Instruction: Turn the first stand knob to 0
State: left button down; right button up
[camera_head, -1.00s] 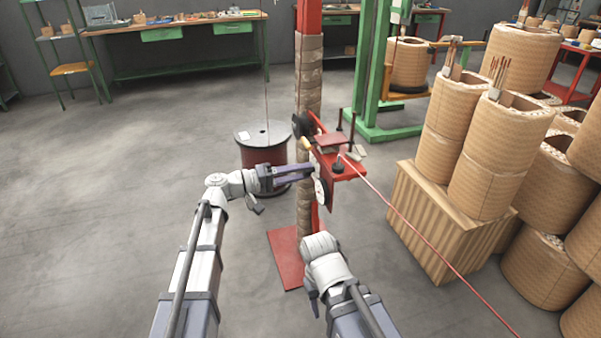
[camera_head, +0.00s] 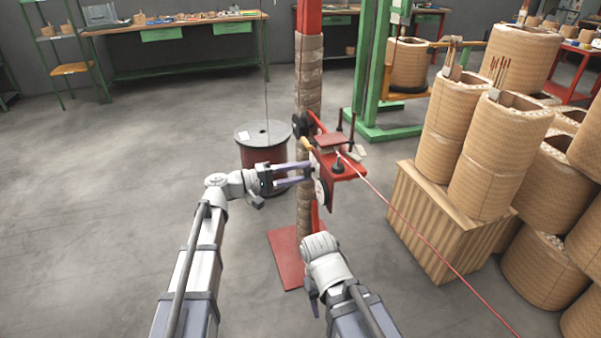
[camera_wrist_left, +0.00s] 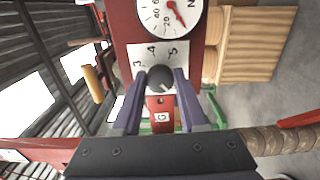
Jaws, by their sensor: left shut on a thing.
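The dark round stand knob (camera_wrist_left: 160,79) sits on the red panel in the left wrist view, in front of a white scale plate (camera_wrist_left: 166,52) showing 3, 4 and 5. My left gripper (camera_wrist_left: 160,73) is shut on it, one purple-grey finger on each side. The knob's pointer is not clear, and the plate's other numbers are hidden. In the head view my left gripper (camera_head: 307,173) reaches the red stand head (camera_head: 346,170) from the left. My right gripper (camera_head: 313,300) hangs low in front of the stand; its fingers are too unclear to judge.
A round gauge (camera_wrist_left: 171,16) with a red needle is beside the scale plate. A red wire (camera_head: 402,216) runs from the stand to the lower right. A wire drum (camera_head: 262,155) stands behind my left gripper. Stacked coils (camera_head: 500,160) fill the right; the left floor is clear.

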pick_arm(q)
jog(key=shift+c, duration=2.4)
grip_release()
jog(key=v, duration=0.8)
jog(key=shift+d, duration=0.15)
